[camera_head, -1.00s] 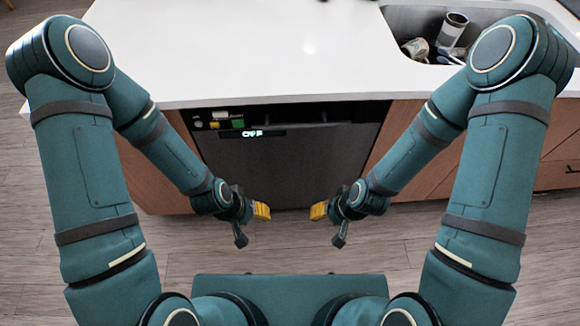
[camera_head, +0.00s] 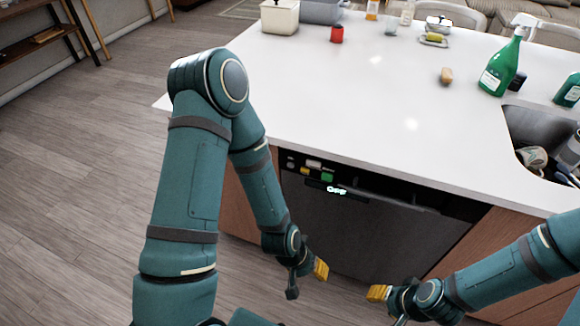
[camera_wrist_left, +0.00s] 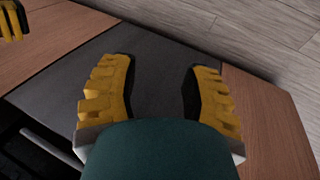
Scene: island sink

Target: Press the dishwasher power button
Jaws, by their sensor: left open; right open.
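The dishwasher (camera_head: 375,235) is a dark grey front built in under the white counter. Its black top strip carries small buttons (camera_head: 314,163), among them white, yellow and green ones, with a lit display (camera_head: 337,190) just below. I cannot tell which is the power button. My left gripper (camera_head: 320,270) has yellow fingers and is in front of the dishwasher, below the display. In the left wrist view its fingers (camera_wrist_left: 160,90) are apart with nothing between them, facing the dark panel (camera_wrist_left: 150,60). My right gripper (camera_head: 379,292) is open, low and to the right of it.
The white counter (camera_head: 360,100) overhangs the dishwasher. A sink (camera_head: 540,130) with dishes is at right. Wooden floor (camera_head: 90,170) is free at left.

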